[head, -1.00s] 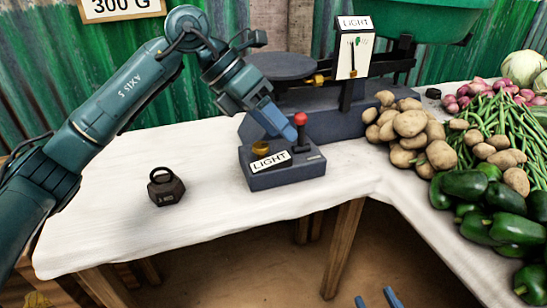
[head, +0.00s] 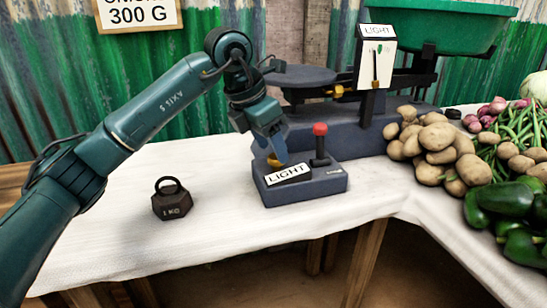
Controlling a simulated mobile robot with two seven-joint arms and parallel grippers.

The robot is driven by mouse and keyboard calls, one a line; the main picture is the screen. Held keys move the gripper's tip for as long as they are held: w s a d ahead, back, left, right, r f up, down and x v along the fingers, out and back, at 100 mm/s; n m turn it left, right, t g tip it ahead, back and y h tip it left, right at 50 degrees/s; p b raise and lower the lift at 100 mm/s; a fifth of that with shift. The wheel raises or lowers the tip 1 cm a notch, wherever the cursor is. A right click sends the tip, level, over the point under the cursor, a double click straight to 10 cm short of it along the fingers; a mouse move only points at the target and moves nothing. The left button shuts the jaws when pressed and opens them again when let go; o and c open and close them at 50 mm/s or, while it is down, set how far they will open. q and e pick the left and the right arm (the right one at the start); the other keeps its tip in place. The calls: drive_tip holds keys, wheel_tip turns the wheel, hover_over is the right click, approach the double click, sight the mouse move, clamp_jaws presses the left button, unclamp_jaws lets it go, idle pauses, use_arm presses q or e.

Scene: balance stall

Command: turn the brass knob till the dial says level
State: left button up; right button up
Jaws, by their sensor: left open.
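The brass knob (head: 273,162) sits on top of a dark blue-grey control box (head: 325,186), at its back left. My left gripper (head: 274,153) points down right at the knob and hides part of it; it is open, and I cannot tell whether its fingers touch the knob. The scale's white dial (head: 386,52) has a dark needle and a small green mark, with a card above it reading LIGHT (head: 376,31). The box's front card (head: 288,174) also reads LIGHT. My right gripper is not in view.
A red-topped lever (head: 320,143) stands on the box just right of my left gripper. A dark 1 kg weight (head: 172,199) stands on the white cloth to the left. Potatoes (head: 437,140) and green peppers (head: 500,212) lie on the right. The cloth around the weight is clear.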

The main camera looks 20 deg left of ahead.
use_arm(q)
drive_tip(key=shift+x, duration=1.2)
drive_tip(key=shift+c, duration=0.5)
drive_tip(key=c, duration=0.9)
drive_tip(key=shift+o, duration=0.2)
drive_tip(key=shift+r, duration=0.1)
